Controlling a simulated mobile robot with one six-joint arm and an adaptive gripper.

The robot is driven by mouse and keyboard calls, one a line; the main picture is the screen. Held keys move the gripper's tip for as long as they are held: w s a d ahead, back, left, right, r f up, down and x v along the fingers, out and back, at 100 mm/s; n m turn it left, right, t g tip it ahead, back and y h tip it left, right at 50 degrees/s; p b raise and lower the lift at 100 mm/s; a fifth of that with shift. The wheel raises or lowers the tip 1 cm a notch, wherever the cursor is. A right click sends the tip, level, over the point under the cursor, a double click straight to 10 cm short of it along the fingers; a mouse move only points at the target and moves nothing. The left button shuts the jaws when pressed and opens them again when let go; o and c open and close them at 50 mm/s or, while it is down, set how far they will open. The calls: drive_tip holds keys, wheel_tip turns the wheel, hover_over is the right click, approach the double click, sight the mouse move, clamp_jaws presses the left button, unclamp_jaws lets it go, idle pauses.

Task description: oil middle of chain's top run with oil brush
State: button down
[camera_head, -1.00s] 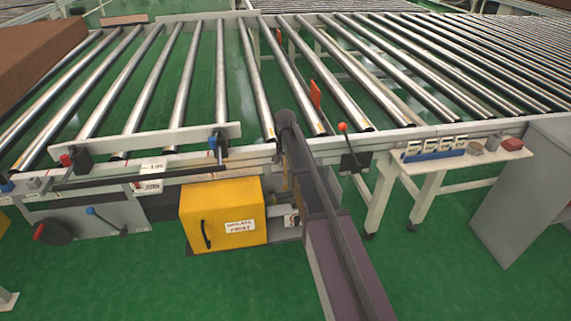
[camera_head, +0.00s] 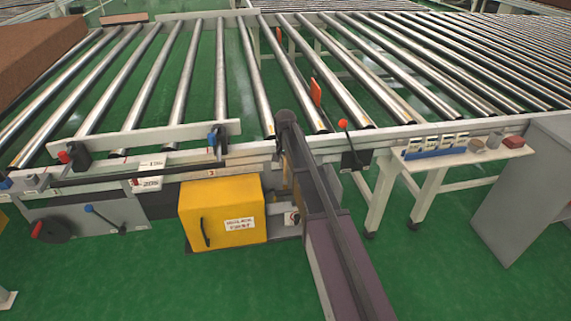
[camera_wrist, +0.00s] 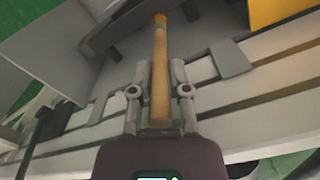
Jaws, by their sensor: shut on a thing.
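My gripper (camera_wrist: 160,98) is shut on the oil brush (camera_wrist: 160,70), seen as a straight tan handle in the middle of the wrist view. The handle points up the picture, and its far end has a small orange tip. I cannot make out bristles. Beyond the handle is a grey recess with a dark curved band across it. I cannot tell whether this is the chain, or whether the brush touches anything. In the head view my own arm hides the gripper and the brush, and no chain can be made out.
A yellow box (camera_head: 220,212) with a black handle and a white label stands under the conveyor, left of my arm. The steel rollers (camera_head: 180,85) lie behind. A white side bench (camera_head: 470,158) with small items and a grey cabinet (camera_head: 520,190) stand at right.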

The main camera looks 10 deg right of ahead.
drive_tip(key=shift+s, duration=0.1)
drive_tip(key=shift+s+r, duration=0.1)
drive_tip(key=shift+s, duration=1.8)
drive_tip(key=shift+d, duration=0.15)
drive_tip(key=shift+d, duration=0.55)
drive_tip(key=shift+w, duration=0.1)
drive_tip(key=shift+w, duration=1.95)
